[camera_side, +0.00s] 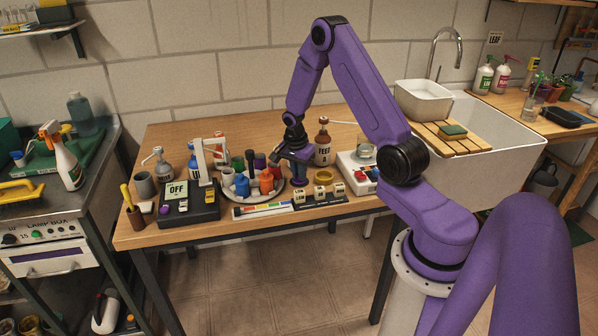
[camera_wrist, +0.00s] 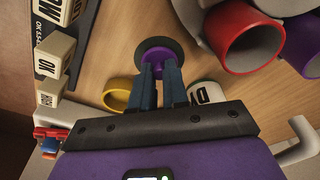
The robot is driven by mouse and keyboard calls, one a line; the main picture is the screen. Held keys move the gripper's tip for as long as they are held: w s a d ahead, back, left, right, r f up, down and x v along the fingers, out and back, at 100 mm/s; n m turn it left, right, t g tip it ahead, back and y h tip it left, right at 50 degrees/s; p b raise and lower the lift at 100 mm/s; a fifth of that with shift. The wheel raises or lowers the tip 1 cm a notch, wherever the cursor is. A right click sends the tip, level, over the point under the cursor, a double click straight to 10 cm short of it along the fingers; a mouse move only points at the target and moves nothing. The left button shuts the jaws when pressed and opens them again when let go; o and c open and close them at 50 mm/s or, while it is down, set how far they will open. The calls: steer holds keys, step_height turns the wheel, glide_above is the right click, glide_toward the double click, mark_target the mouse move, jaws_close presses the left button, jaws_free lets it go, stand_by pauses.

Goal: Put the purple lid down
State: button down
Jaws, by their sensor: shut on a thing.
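The purple lid (camera_wrist: 160,54) shows in the wrist view at the tips of my gripper (camera_wrist: 160,72), with a dark round rim or disc around it. I cannot tell whether this dark part belongs to the lid or lies under it. My gripper's blue fingers are close together and shut on the lid. In the side view my gripper (camera_side: 298,170) points down over the wooden table (camera_side: 185,137), right of the round tray of bottles.
A yellow ring (camera_wrist: 117,93) and a white lettered piece (camera_wrist: 207,92) lie close to my fingers. Lettered blocks (camera_wrist: 55,52) stand left; red (camera_wrist: 228,50) and purple (camera_wrist: 296,45) open cylinders are right. The FEED bottle (camera_side: 322,146) stands behind my gripper.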

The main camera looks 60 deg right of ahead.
steer(key=shift+f, duration=0.15)
steer(key=c, duration=1.1)
jaws_free()
step_height(320, 180, up, 12)
steer(key=a, duration=0.2)
steer(key=s+a+r+n, duration=0.25)
steer(key=a+n, duration=0.45)
steer(key=a, duration=0.4)
steer(key=s+a+r+n+y, duration=0.1)
steer(key=s+a+r+n, duration=0.2)
steer(key=s+a+n, duration=0.65)
steer(key=s+n, duration=0.3)
steer(key=s+a+r+n, duration=0.1)
steer(key=s+a+n, duration=0.2)
steer(key=s+n, duration=0.2)
steer(key=s+a+n+y, duration=0.1)
steer(key=s+a+n, duration=0.1)
steer(key=s+n, duration=0.4)
steer(key=shift+s+a+r, duration=0.2)
steer(key=shift+s, duration=0.2)
steer(key=shift+s+a+r, duration=0.15)
steer(key=shift+s+a, duration=0.05)
steer(key=shift+s, duration=0.15)
